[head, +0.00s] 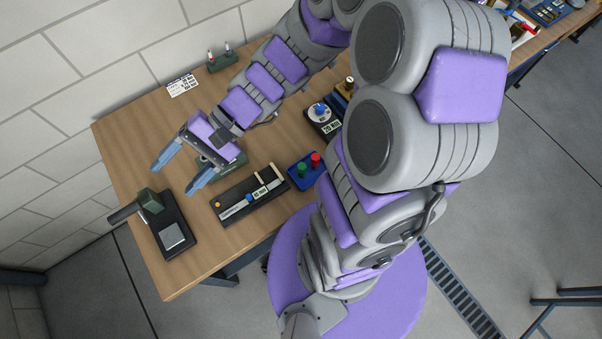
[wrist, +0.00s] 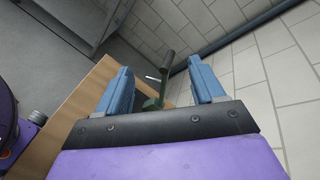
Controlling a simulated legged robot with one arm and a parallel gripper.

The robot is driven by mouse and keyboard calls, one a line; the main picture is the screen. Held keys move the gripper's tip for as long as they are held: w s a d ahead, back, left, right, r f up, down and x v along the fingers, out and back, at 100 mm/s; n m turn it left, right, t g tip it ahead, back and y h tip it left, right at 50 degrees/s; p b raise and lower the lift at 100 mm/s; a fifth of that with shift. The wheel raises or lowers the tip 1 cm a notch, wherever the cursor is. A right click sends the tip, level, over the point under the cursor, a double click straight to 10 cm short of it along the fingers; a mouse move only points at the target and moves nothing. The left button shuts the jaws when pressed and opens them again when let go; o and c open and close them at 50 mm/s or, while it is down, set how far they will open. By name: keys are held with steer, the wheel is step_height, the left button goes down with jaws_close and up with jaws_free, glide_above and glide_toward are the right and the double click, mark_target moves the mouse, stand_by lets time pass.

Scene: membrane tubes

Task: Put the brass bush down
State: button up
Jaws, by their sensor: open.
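My gripper (head: 173,179) is over the left part of the wooden bench, with its two blue fingers spread apart. In the wrist view my gripper (wrist: 160,68) is also open, and no held object shows between the fingers. I cannot make out the brass bush for certain in either view. A small brass-coloured piece (head: 348,82) shows near the back right of the bench, partly behind my arm; I cannot tell whether it is the bush.
The bench (head: 130,150) holds a green press with a black base (head: 172,228) at front left, a black gauge strip (head: 236,204), a blue button box (head: 303,172) and a dial unit (head: 320,112). A green block (head: 236,158) is partly under my gripper. A wall runs behind.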

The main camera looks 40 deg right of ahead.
steer(key=s+d+f+n+g+h, duration=0.25)
steer(key=s+d+n+h, duration=0.3)
steer(key=s+h, duration=0.4)
steer(key=s+d+r+t+h, duration=0.1)
steer(key=s+d+h, duration=0.1)
steer(key=d, duration=0.3)
steer(key=s+d+r+n+t+h, duration=0.1)
steer(key=s+d+h, duration=0.1)
steer(key=d, duration=0.4)
steer(key=shift+s+d+r, duration=0.25)
steer(key=shift+r, duration=0.15)
step_height(320, 180, down, 5)
steer(key=b, duration=0.4)
steer(key=shift+r+b, duration=0.15)
steer(key=shift+b, duration=0.2)
